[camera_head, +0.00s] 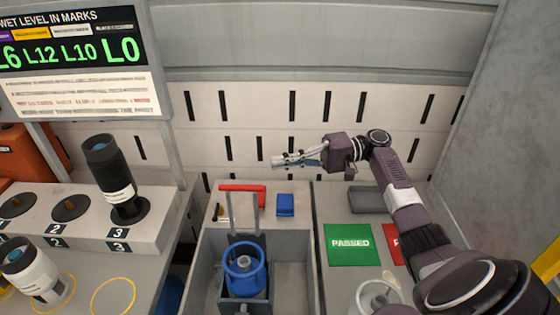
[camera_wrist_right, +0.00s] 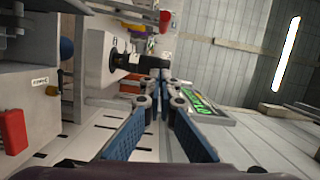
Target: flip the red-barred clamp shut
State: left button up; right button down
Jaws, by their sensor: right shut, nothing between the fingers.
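The clamp's red bar (camera_head: 240,188) shows in the head view, raised on thin grey uprights behind a blue cylinder (camera_head: 246,284) with a ring-shaped collar. The clamp stands up and its bar is not down over the cylinder. The cylinder stands in a grey open-topped bay (camera_head: 294,262). My right gripper (camera_head: 278,161) is shut and empty, up in the air behind and to the right of the red bar, apart from it. Its blue-padded fingers (camera_wrist_right: 163,98) also show in the right wrist view. My left gripper is not in view.
A blue block (camera_head: 285,205) sits right of the red bar. A green PASSED mat (camera_head: 351,245) and a grey tray (camera_head: 369,200) lie farther right. A black cylinder (camera_head: 112,172) stands on a numbered stand at left, below a display board (camera_head: 80,50). A slotted wall is behind.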

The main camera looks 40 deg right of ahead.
jog(key=a+p, duration=0.5)
jog(key=a, duration=0.4)
jog(key=shift+s+f+p, duration=0.25)
jog(key=shift+p, duration=0.1)
